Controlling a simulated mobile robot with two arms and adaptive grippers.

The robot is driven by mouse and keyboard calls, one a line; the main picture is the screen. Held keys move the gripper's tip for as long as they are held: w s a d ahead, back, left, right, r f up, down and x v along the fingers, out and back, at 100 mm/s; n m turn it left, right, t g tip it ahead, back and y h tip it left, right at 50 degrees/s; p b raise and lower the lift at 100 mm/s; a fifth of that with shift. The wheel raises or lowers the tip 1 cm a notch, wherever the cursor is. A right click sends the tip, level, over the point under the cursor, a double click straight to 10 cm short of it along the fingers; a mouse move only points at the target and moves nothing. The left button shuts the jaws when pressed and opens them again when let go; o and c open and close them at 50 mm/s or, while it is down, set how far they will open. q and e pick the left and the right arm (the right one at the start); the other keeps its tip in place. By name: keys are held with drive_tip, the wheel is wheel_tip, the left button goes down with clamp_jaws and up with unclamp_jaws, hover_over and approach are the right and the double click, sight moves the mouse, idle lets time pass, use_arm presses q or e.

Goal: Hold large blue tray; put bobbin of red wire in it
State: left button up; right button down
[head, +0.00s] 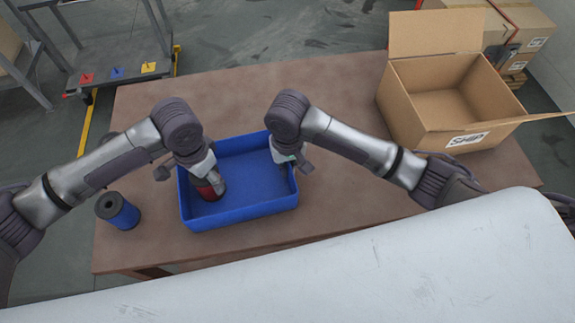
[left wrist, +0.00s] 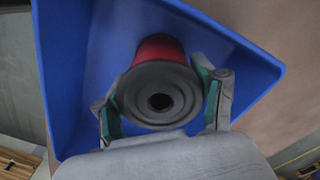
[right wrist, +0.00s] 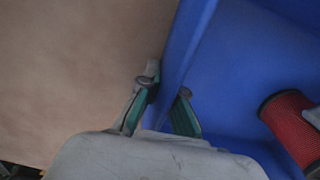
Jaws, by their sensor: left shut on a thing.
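The large blue tray (head: 240,209) lies on the brown table. The bobbin of red wire (head: 211,191) is inside the tray's left part; its dark flange faces the camera in the left wrist view (left wrist: 158,92). My left gripper (head: 203,178) is shut on this bobbin, with one finger on each side of it. I cannot tell whether the bobbin touches the tray floor. My right gripper (head: 288,160) is at the tray's right wall. In the right wrist view its fingers (right wrist: 165,100) are close together on either side of the wall, gripping it.
A bobbin of blue wire (head: 118,211) stands on the table (head: 335,205) left of the tray. An open cardboard box (head: 430,112) stands at the back right. A cart with coloured markers (head: 118,73) is behind the table at left. The table right of the tray is clear.

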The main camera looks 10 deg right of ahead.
use_arm(q)
drive_tip(key=o, duration=1.5)
drive_tip(key=shift+o, duration=0.2)
drive_tip(key=shift+r, duration=0.1)
wheel_tip(320, 180, up, 12)
use_arm(e)
drive_tip(key=c, duration=1.2)
unclamp_jaws()
drive_tip(key=shift+c, duration=0.2)
wheel_tip(320, 180, up, 12)
drive_tip(key=shift+r, duration=0.1)
